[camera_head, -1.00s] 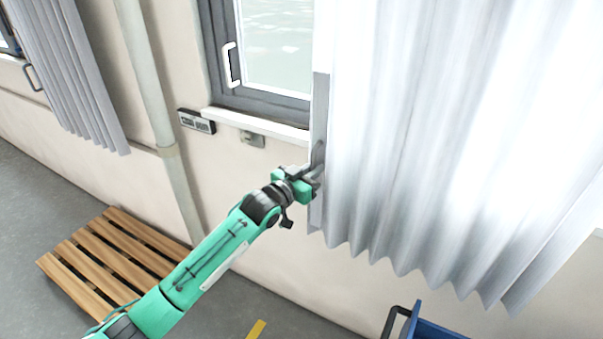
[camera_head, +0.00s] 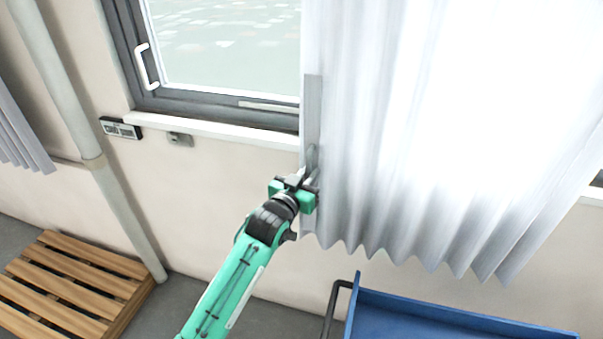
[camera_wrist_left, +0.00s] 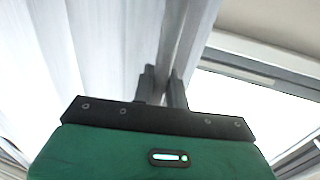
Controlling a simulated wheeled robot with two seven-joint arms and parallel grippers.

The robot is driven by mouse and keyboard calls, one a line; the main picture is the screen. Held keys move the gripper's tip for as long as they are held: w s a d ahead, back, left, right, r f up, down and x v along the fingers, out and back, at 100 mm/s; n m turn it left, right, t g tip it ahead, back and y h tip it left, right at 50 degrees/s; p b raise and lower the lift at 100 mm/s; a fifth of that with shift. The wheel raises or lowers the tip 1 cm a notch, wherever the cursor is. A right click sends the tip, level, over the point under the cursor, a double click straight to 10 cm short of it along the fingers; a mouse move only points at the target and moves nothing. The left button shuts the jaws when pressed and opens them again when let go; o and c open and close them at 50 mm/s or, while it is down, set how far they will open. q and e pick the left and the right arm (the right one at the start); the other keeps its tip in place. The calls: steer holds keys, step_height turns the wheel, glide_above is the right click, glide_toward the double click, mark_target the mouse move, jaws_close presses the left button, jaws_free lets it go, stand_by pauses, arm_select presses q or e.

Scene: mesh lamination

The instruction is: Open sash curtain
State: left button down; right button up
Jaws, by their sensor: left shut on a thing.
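The white pleated sash curtain (camera_head: 440,130) hangs over the right part of the window in the head view. A grey strip (camera_head: 312,110) runs down its left edge. My left gripper (camera_head: 309,172) is at this left edge, below the sill level, shut on the curtain edge. In the left wrist view the two dark fingers (camera_wrist_left: 163,88) point at the curtain's folds (camera_wrist_left: 110,50), with the edge between them. The fingertips are partly hidden by the cloth. My right gripper is not in view.
The uncovered window pane (camera_head: 225,45) with a white handle (camera_head: 147,66) lies left of the curtain. A blue cart (camera_head: 450,320) stands below the curtain. A wooden pallet (camera_head: 75,280) and a vertical pipe (camera_head: 75,120) are at the left.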

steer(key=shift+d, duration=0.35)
arm_select(q)
steer(key=c, duration=1.5)
jaws_free()
